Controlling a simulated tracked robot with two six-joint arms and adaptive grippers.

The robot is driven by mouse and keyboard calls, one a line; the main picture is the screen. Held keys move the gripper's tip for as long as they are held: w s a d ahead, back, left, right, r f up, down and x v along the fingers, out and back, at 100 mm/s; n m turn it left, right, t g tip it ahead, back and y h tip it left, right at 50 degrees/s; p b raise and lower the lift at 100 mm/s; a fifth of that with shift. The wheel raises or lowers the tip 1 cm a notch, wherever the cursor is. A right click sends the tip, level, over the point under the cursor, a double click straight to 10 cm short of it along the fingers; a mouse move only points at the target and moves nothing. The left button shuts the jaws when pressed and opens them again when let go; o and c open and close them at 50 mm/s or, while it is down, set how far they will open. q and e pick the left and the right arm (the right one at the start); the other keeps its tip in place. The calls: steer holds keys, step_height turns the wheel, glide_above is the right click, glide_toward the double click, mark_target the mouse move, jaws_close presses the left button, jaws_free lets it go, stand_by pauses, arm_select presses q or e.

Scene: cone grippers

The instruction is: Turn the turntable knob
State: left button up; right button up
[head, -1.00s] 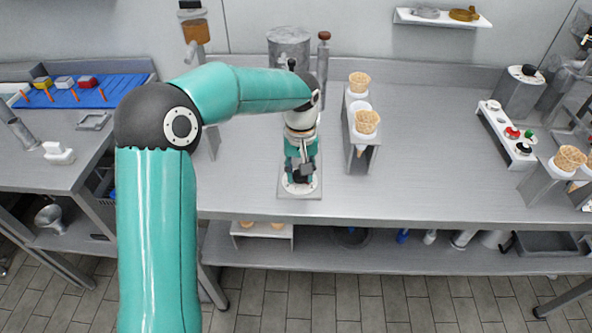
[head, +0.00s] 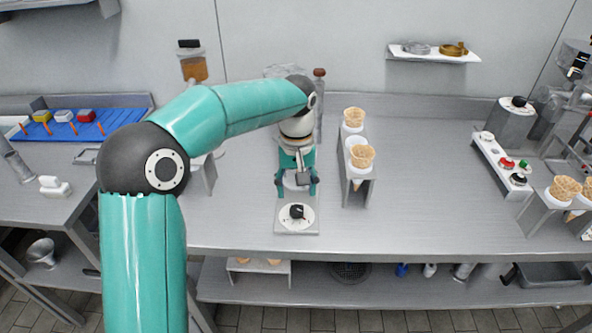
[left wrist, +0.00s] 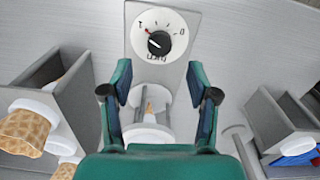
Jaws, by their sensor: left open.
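The turntable knob (head: 297,211) is a small black knob on a white dial, at the front end of a grey plate (head: 281,222) on the steel counter. The left wrist view shows the knob (left wrist: 159,43) at top centre, with dial marks around it. My left gripper (head: 296,183) points down over the plate, behind the knob and apart from it. In the left wrist view my left gripper (left wrist: 159,92) has its two fingers spread with nothing held between them. A white disc and post, partly hidden, show between and below the fingers. My right gripper is not in view.
A cone stand (head: 362,185) with waffle cones stands just right of the plate. A grey metal canister is partly hidden behind my left arm. A button panel (head: 503,162) and another cone stand are at the right. The counter between them is clear.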

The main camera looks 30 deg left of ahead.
mark_target(296, 209)
arm_select(q)
step_height(296, 209, up, 5)
steer(key=shift+r, duration=0.2)
steer(key=shift+s+f, duration=0.1)
stand_by(0.4)
